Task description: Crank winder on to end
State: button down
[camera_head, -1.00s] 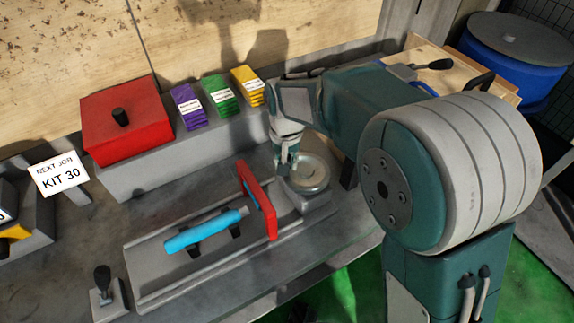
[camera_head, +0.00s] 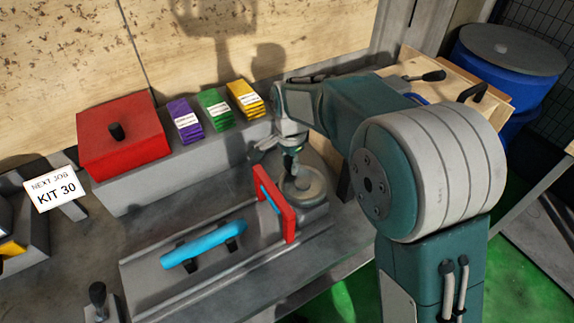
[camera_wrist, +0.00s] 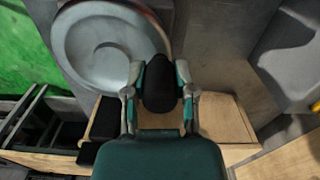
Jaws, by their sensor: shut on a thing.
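My gripper (camera_head: 291,166) is at the grey round handwheel (camera_head: 316,190) at the right end of the machine bed. In the wrist view my gripper (camera_wrist: 160,82) is shut on the black knob (camera_wrist: 160,88), with a finger on each side. The wheel (camera_wrist: 85,45) lies beyond the knob in that view. A red upright frame (camera_head: 286,222) stands across the bed just left of the wheel. A blue cylinder (camera_head: 200,246) lies on black supports on the bed, apart from the frame. A small blue part shows inside the frame.
A red box (camera_head: 125,150) and purple, green and yellow stacks (camera_head: 216,110) stand on a grey ledge (camera_head: 150,185) behind the bed. A KIT 30 sign (camera_head: 52,190) and a black-knobbed lever (camera_head: 98,294) are at left. A blue drum (camera_head: 505,75) stands at back right.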

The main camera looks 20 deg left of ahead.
jog(key=shift+w+d+m, duration=0.25)
jog(key=shift+w+m, duration=0.2)
jog(key=shift+m, duration=0.65)
jog(key=shift+c, duration=2.1)
grip_release()
notch_tip(320, 180, up, 12)
jog(key=shift+w+a+f, duration=0.1)
